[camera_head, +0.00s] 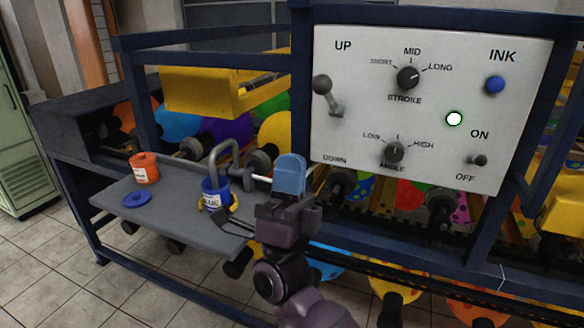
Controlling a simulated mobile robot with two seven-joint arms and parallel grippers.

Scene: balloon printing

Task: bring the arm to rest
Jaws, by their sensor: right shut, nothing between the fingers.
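My right gripper (290,166) rises from the bottom middle, its pale blue fingers pointing up and shut with nothing between them. It is in front of the machine, just left of and below the white control panel (372,120). In the picture it is to the right of the blue ink cup (217,186). My left arm and gripper are not in view.
A grey shelf (175,222) carries the blue cup, an orange cup (145,168) and a blue lid (137,199). A grey bent pipe (224,146) arches above the blue cup. Dark blue frame bars, a yellow housing (190,92) and colored balloons (225,133) crowd behind. Tiled floor is free at lower left.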

